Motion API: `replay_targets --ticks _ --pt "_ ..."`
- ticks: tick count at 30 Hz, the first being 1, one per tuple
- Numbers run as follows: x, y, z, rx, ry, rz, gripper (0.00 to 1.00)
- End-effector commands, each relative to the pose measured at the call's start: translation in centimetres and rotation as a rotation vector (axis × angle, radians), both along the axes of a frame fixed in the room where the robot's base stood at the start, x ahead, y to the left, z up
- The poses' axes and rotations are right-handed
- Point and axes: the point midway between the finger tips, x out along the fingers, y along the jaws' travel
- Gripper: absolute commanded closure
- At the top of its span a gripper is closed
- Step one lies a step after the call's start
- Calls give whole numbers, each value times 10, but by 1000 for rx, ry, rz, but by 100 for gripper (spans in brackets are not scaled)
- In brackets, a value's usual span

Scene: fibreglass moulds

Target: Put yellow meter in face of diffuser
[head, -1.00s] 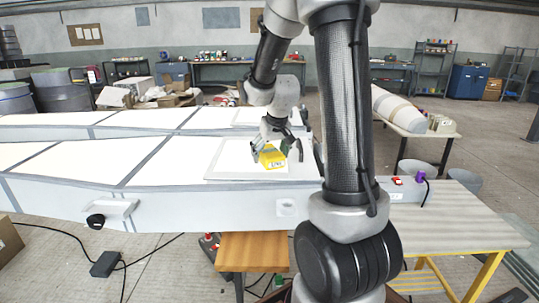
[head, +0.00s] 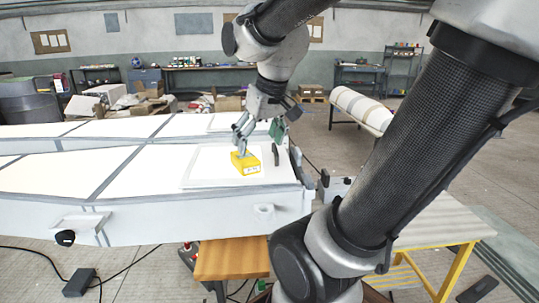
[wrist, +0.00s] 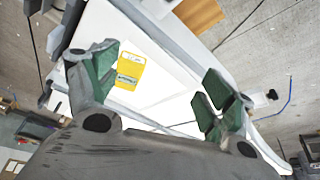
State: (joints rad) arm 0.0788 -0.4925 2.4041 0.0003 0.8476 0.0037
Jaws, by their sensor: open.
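The yellow meter (head: 246,164) is a small box with a pale label. It lies on a raised flat white panel (head: 207,168) at the right end of the long white table-like structure. My gripper (head: 260,136) is open above the meter, with one finger overlapping its top edge in the head view. In the wrist view, my gripper (wrist: 160,84) has its green-padded fingers wide apart, and the meter (wrist: 131,66) shows between them, nearer the left finger. Nothing is held. No part is marked as the diffuser, so I cannot tell which surface it is.
Grey strips divide the structure's white top (head: 60,172). A wooden stool top (head: 231,259) is below the front edge, and a pale workbench (head: 440,220) stands at the right. Cables cross the floor.

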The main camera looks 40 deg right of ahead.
Motion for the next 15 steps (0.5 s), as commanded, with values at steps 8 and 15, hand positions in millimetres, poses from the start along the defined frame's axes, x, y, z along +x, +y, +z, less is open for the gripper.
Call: replay_targets --ticks 8,15 --pt "-80 22 -13 1 5 77 18" --pt "-85 23 -14 1 9 81 18"
